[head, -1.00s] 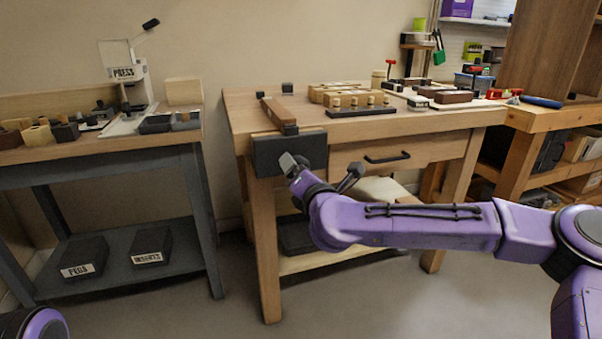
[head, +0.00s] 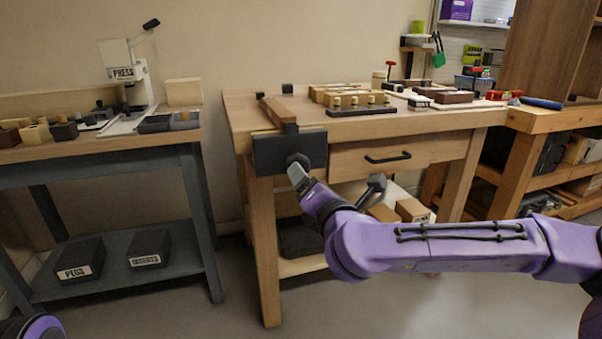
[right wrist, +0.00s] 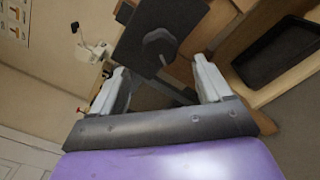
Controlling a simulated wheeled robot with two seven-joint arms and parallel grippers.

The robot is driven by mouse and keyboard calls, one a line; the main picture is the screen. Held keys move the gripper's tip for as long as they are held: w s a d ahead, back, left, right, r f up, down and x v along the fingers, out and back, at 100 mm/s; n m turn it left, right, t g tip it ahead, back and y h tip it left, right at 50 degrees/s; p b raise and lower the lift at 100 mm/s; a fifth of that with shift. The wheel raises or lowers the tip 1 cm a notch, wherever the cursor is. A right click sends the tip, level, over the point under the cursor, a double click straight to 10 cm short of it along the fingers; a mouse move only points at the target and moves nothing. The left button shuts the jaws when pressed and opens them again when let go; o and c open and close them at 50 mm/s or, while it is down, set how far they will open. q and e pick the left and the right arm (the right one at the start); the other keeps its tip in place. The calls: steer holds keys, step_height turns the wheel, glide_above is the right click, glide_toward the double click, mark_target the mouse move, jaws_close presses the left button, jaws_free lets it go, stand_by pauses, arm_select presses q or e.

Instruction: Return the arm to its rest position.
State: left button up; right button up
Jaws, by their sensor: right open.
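My right arm comes in from the right of the head view, bent in front of the middle workbench (head: 420,122). Its gripper (head: 297,168) is in front of the dark vise (head: 270,152) on the bench's left front corner. In the right wrist view the two fingers of the gripper (right wrist: 164,78) stand wide apart with nothing between them. The vise's dark plate and round knob (right wrist: 158,44) show beyond the fingertips. I cannot tell whether a finger touches the vise. Only a purple piece of my left arm shows at the lower left; its gripper is out of view.
A closed drawer with a black handle (head: 387,158) is right of the vise. A pegged block (head: 361,104) and other wooden parts lie on the bench top. A grey bench (head: 85,156) with a press (head: 139,82) stands left. Floor between the benches is clear.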

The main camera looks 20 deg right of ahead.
steer(key=shift+s, duration=0.1)
steer(key=s+a+f+n+g+y, duration=0.1)
steer(key=s+a+f+n+g, duration=0.1)
steer(key=f+n, duration=0.8)
steer(key=s+a+f+n+g+y, duration=0.1)
steer(key=s+a+f+n+g, duration=0.15)
steer(key=f+n, duration=0.7)
steer(key=s+d+f+n+g+h, duration=0.1)
steer(key=s+d+f+n+g, duration=0.1)
steer(key=s+f+n, duration=0.45)
steer(key=s+d+f+n+g+h, duration=0.15)
steer(key=s+f, duration=0.25)
steer(key=f, duration=0.5)
steer(key=s+d+f+n+g, duration=0.25)
steer(key=s+f+n, duration=0.2)
steer(key=f, duration=0.35)
steer(key=s+d+f+n+g+h, duration=0.2)
steer(key=s+d+f+n, duration=0.15)
steer(key=s+d, duration=0.35)
steer(key=s+d+f+n+g+h, duration=0.25)
steer(key=s+d+f, duration=0.2)
steer(key=s, duration=0.45)
step_height(320, 180, up, 30)
steer(key=y+p, duration=0.1)
steer(key=p, duration=2.8)
steer(key=shift+w+p, duration=0.25)
steer(key=shift+p, duration=0.05)
